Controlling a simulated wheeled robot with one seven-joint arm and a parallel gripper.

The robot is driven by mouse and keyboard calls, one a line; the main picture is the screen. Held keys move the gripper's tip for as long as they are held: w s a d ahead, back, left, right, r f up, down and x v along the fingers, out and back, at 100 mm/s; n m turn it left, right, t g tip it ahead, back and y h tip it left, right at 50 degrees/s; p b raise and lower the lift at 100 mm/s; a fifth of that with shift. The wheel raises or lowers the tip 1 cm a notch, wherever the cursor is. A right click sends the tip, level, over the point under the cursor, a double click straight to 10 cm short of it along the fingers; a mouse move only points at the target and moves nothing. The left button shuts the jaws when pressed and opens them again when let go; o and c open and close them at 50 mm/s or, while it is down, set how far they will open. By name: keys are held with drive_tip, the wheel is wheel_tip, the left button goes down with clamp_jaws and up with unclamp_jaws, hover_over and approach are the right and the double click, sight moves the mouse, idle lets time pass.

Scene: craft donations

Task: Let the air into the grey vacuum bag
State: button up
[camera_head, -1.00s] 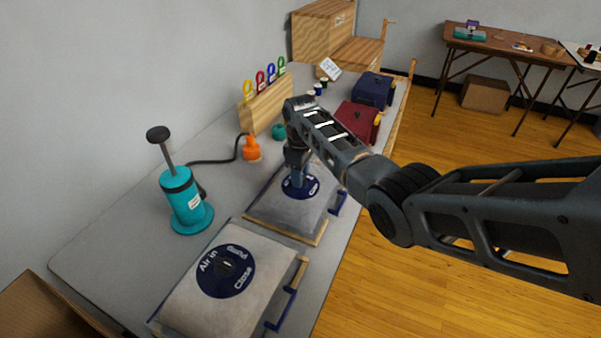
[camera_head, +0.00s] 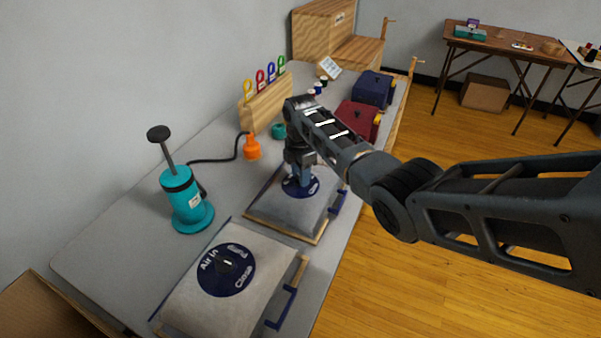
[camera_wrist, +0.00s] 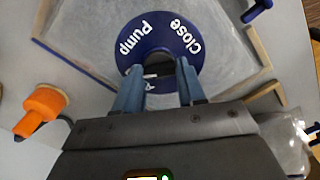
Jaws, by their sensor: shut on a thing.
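The grey vacuum bag (camera_head: 275,215) lies on the table beyond a paler beige bag (camera_head: 190,305). Its round dark blue dial (camera_head: 313,191) also shows in the wrist view (camera_wrist: 185,60), with the words "Pump" and "Close" readable. The third label is mostly hidden by my fingers. My gripper (camera_wrist: 160,88) points down at the dial and is shut on the dial's knob (camera_wrist: 152,74), which is largely hidden between the fingers. In the head view my gripper (camera_head: 300,183) covers part of the dial. The beige bag has a similar dial (camera_head: 238,285), labelled "Air in" and "Close".
A teal hand pump (camera_head: 180,195) stands left, its black hose running to an orange nozzle (camera_head: 252,148). A wooden rack (camera_head: 265,105) with coloured loops, a teal ring (camera_head: 278,131), and red (camera_head: 357,118) and navy (camera_head: 373,88) bags stand beyond. Bare tabletop lies at left.

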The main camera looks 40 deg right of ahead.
drive_tip(key=n, duration=0.7)
idle(0.6)
drive_tip(key=o, duration=1.1)
